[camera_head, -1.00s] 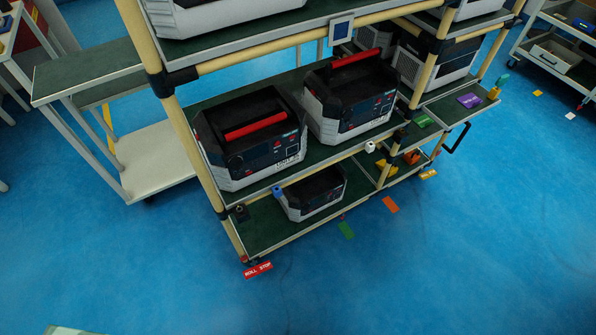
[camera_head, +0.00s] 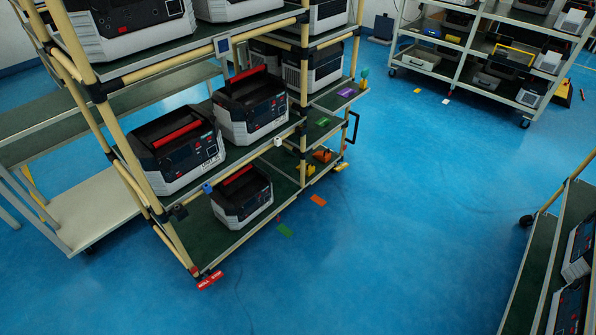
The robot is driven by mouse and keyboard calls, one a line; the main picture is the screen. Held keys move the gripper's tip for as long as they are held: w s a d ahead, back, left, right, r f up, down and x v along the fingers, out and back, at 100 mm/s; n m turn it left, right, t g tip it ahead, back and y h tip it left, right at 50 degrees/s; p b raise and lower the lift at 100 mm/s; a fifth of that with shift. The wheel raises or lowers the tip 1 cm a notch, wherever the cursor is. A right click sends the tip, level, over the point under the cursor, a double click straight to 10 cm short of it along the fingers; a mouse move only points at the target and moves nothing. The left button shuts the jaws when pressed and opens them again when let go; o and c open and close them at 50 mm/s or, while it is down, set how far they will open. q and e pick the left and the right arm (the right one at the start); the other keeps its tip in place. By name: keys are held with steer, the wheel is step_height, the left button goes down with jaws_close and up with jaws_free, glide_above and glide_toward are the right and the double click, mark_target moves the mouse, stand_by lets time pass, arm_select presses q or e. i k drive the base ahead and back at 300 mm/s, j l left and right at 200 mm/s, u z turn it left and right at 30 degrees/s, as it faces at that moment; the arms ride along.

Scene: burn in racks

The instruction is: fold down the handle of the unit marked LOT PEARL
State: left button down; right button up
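Several grey-and-black units with handles stand on a rack. On its middle shelf, the left unit (camera_head: 190,158) has a red handle (camera_head: 176,132) across its top, and its front label is too small to read for sure. The unit beside it (camera_head: 252,112) has a red handle (camera_head: 246,74) that appears to stand above its top. A smaller unit (camera_head: 243,199) with some red on top sits on the lower shelf. I cannot make out LOT PEARL on any unit. Neither of my grippers is in view.
A red roll-stop marker (camera_head: 209,281) lies at the rack's front corner. A bench (camera_head: 95,215) stands at left. Another shelf rack (camera_head: 470,45) stands at the back right, and a further rack (camera_head: 528,270) at the right edge. The blue floor (camera_head: 400,190) between is open.

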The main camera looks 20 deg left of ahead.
mark_target(251, 166)
steer(key=i+j+z, duration=0.1)
steer(key=j+z, duration=0.4)
steer(key=j, duration=0.3)
steer(key=j+z, duration=0.5)
steer(key=j, duration=0.25)
steer(key=k+j, duration=0.1)
steer(key=j, duration=1.15)
steer(key=k+j, duration=0.15)
steer(key=j, duration=0.5)
